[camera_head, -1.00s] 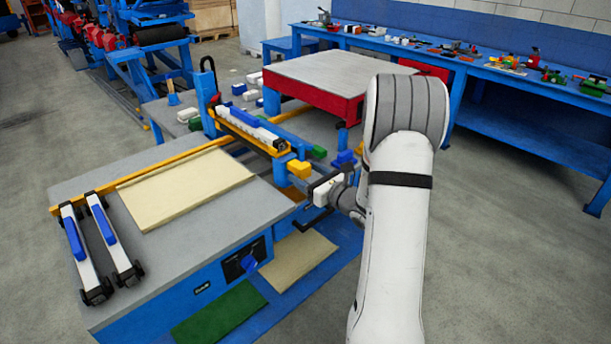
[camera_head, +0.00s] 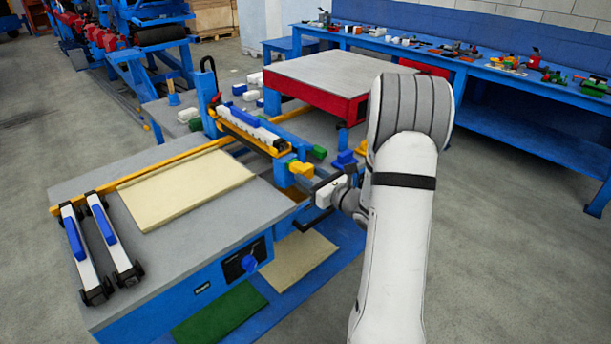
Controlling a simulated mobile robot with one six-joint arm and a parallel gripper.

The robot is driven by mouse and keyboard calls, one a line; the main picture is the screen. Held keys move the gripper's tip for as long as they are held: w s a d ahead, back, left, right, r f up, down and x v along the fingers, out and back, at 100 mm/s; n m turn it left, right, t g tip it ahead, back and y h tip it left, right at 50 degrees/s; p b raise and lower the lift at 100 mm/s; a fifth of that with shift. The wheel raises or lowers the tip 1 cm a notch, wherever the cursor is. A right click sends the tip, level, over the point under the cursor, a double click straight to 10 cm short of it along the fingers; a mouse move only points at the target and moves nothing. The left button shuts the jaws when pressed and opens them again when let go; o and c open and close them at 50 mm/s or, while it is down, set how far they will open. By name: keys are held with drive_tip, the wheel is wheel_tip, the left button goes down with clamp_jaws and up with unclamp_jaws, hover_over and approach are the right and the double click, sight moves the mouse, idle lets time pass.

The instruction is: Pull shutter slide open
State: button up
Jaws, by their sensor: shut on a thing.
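The shutter slide sits on a blue and yellow crosswise frame (camera_head: 262,147) over the far right end of the grey work table. A yellow block (camera_head: 301,169) at the right end of the frame appears to be its pull. My gripper (camera_head: 314,181) is at the right side of this yellow block and shut on it; the fingertips are small and partly hidden. The slide's inner part is hidden in the frame.
A cream panel (camera_head: 185,187) lies on the grey table (camera_head: 195,235). Two white bars with blue handles (camera_head: 112,238) lie at its left. A red-sided table (camera_head: 330,85) stands behind the frame. Bare floor (camera_head: 505,245) lies right of my arm.

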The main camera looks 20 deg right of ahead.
sight(309, 175)
drive_tip(key=shift+v, duration=1.95)
drive_tip(key=o, duration=0.8)
drive_tip(key=shift+o, duration=0.2)
drive_tip(key=shift+s, duration=0.15)
drive_tip(key=b+v, duration=0.1)
drive_tip(key=v, duration=0.8)
